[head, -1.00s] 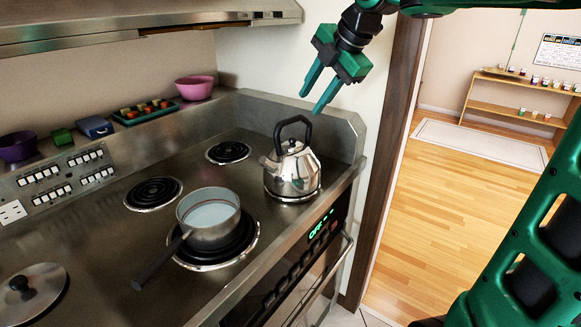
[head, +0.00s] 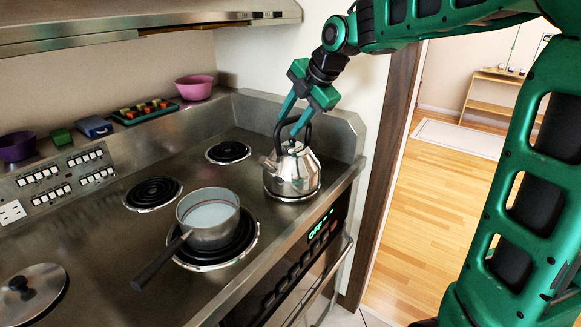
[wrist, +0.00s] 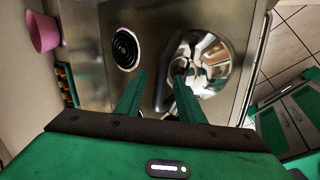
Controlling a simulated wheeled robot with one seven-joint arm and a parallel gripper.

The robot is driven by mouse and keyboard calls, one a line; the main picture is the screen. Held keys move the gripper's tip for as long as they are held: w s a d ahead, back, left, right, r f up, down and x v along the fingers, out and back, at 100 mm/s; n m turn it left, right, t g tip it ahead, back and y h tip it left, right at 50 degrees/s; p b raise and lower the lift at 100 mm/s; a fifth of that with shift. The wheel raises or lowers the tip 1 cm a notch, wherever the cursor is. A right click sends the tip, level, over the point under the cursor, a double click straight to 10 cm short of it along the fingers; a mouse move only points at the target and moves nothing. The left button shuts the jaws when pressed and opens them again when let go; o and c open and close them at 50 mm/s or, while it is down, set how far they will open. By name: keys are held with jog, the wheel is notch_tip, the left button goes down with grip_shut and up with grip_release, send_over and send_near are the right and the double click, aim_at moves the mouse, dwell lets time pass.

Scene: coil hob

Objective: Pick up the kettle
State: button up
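In the wrist view the kettle (wrist: 203,62) is seen from above, partly hidden by a finger. My gripper (head: 289,127) is just above the kettle, pointing down at its handle. In the wrist view my gripper (wrist: 160,82) has its green fingers apart, with the dark handle between or just beyond them. I cannot tell whether a finger touches the handle.
A saucepan (head: 208,219) with pale liquid sits on a front burner, its handle pointing front left. A lid (head: 32,292) lies at the left front. Bare coils (head: 229,152) are beside the kettle. A pink bowl (head: 194,87) and a tray (head: 146,112) stand on the back ledge.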

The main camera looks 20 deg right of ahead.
jog(key=shift+w+f, duration=0.2)
jog(key=shift+f, duration=0.15)
grip_shut()
jog(key=shift+r, duration=0.1)
jog(key=shift+r, duration=0.1)
